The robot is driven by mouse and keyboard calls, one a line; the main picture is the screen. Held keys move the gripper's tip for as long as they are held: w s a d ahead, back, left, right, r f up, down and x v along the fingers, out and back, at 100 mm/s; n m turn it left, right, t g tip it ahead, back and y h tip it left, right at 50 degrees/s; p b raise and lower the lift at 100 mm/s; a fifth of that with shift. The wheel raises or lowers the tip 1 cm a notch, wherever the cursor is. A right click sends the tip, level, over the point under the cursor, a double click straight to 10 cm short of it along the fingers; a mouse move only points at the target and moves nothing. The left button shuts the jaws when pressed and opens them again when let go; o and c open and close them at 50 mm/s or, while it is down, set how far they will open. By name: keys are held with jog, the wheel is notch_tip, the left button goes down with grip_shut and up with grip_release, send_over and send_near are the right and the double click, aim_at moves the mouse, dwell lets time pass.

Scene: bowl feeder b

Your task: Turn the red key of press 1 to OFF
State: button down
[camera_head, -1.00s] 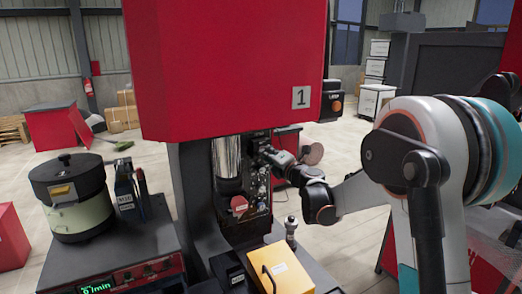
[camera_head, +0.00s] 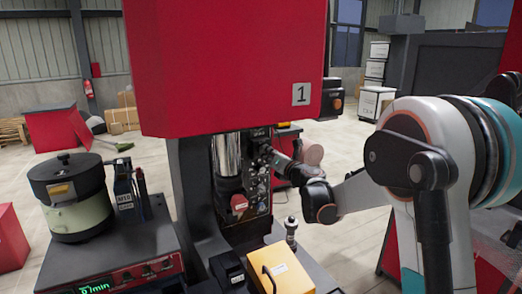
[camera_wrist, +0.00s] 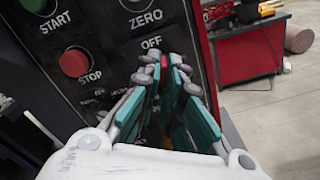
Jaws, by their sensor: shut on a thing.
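Press 1 (camera_head: 230,80) is the tall red machine marked with a 1. Its dark control panel (camera_wrist: 105,45) fills the left of the wrist view. The red key (camera_wrist: 163,61) shows as a small red bit between my fingertips, just below the OFF lettering. My gripper (camera_wrist: 160,75), with teal finger pads, is shut on the key at the panel. Most of the key and the marks around its lock are hidden by the fingers. In the head view my gripper (camera_head: 270,157) reaches the panel from the right, and the key cannot be made out.
A red STOP button (camera_wrist: 75,62) and a ZERO knob (camera_wrist: 134,4) are near the fingers on the panel. A yellow box (camera_head: 285,268) and a small lever (camera_head: 291,230) stand below my wrist. A bowl feeder (camera_head: 75,195) is at left. Open floor lies to the right.

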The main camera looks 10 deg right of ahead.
jog(key=n, duration=0.3)
jog(key=shift+n, duration=0.3)
jog(key=n, duration=0.3)
jog(key=shift+n+b, duration=0.35)
jog(key=shift+n, duration=0.05)
jog(key=c, duration=1.7)
grip_release()
